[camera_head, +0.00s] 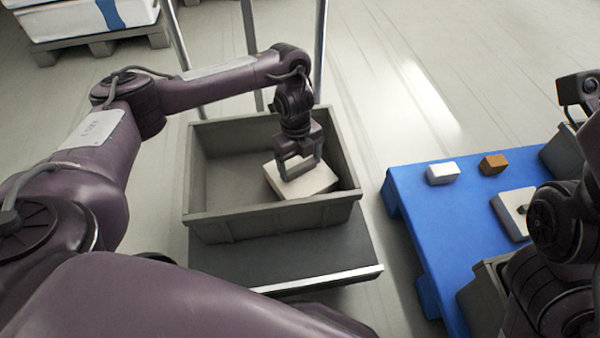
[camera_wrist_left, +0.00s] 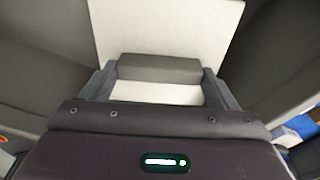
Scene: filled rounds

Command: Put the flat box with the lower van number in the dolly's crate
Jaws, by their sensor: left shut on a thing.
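A white flat box (camera_head: 318,184) is tilted inside the dolly's grey crate (camera_head: 205,215), toward its right side. My left gripper (camera_head: 300,172) reaches down into the crate and is shut on this box. In the left wrist view the box (camera_wrist_left: 165,28) is a pale panel, with a grey block (camera_wrist_left: 160,68) between my fingers. Another white flat box (camera_head: 508,207) lies on the blue pallet at the right, partly hidden by my right arm. No van number is readable on either box. My right gripper's fingers do not show.
The crate stands on a dark dolly (camera_head: 290,262) with upright metal poles behind. The blue pallet (camera_head: 430,205) also bears a small white box (camera_head: 443,173), a small brown box (camera_head: 493,164) and grey bins. A loaded pallet (camera_head: 100,42) stands at the back left. Floor separates dolly and blue pallet.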

